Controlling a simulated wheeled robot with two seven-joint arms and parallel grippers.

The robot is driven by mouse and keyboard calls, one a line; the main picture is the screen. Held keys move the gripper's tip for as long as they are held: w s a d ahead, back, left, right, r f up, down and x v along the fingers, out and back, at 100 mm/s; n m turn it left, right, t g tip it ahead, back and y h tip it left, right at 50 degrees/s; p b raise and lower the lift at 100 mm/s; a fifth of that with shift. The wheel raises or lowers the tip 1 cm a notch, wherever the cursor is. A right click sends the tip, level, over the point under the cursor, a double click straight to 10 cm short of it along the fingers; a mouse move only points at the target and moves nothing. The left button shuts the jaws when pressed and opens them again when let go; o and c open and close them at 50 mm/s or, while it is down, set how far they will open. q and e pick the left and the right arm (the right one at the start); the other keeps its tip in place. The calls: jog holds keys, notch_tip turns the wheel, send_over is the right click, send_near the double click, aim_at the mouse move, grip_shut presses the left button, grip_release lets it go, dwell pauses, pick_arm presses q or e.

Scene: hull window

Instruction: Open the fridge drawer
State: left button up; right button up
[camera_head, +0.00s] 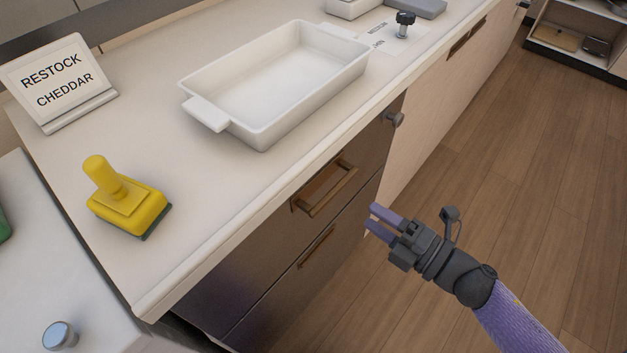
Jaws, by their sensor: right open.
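The fridge drawer (362,151) is a dark metallic front under the counter, with a brown bar handle (331,191). A second dark drawer front (277,297) with a slimmer brown handle (317,246) lies below it. Both fronts look flush with the cabinet. My right gripper (373,220) comes in from the lower right. It is open and empty, its purple fingers pointing left toward the drawers. In the picture it is to the right of and below the upper handle, apart from it. My left gripper is not in view.
The white counter (192,260) holds a white baking dish (218,75), a yellow-handled scrubber (128,203) and a sign reading "RESTOCK CHEDDAR" (62,82). The wooden floor (520,190) at right is clear.

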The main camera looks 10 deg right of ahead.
aim_at(338, 193)
jog(key=b+x, duration=0.1)
jog(key=x, duration=0.8)
jog(key=shift+w+a, duration=0.1)
grip_shut()
dwell(1.0)
